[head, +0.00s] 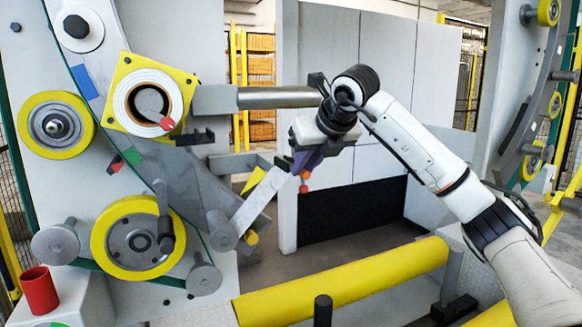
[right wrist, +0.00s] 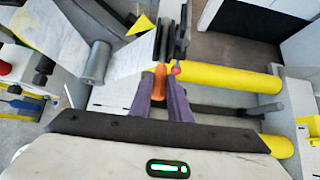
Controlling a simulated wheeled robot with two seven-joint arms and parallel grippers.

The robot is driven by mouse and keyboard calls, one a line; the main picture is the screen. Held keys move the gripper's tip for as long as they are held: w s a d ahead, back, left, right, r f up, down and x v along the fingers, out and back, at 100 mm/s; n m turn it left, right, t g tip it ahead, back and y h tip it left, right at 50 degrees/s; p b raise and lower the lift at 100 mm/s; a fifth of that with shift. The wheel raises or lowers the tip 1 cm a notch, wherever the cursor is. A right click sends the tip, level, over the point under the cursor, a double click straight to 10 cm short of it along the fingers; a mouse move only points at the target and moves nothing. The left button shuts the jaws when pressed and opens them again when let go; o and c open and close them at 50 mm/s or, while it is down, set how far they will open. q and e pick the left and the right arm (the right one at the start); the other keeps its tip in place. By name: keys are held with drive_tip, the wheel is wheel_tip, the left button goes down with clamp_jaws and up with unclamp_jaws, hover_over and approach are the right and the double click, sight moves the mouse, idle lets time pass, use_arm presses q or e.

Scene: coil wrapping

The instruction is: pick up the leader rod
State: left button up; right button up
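The leader rod (right wrist: 159,78) shows as an orange end between my right gripper's purple fingers in the right wrist view, with a dark clamp-like piece and a red ball just beyond. My right gripper (right wrist: 161,84) has its fingers close together on both sides of this orange part, which fills the gap. In the head view my right gripper (head: 304,163) is at the upper end of a pale sheet (head: 262,200), with orange and red tips showing under the fingers. The fingers hide most of the rod there. My left gripper is not in view.
A machine panel with yellow rollers (head: 135,238) and a yellow-plated core (head: 150,103) stands at left. A grey bar (head: 275,97) sticks out above my right gripper. A thick yellow roller (head: 340,280) lies below. A red cup (head: 39,290) stands at the lower left.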

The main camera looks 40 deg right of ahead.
clamp_jaws()
drive_tip(key=shift+r, duration=0.15)
wheel_tip(320, 180, up, 10)
drive_tip(key=p, duration=0.1)
drive_tip(key=shift+p, duration=0.4)
drive_tip(key=shift+f, duration=0.2)
drive_tip(key=shift+f+b, duration=2)
drive_tip(key=shift+f, duration=0.8)
drive_tip(key=shift+r+p, duration=0.1)
drive_tip(key=shift+p, duration=0.25)
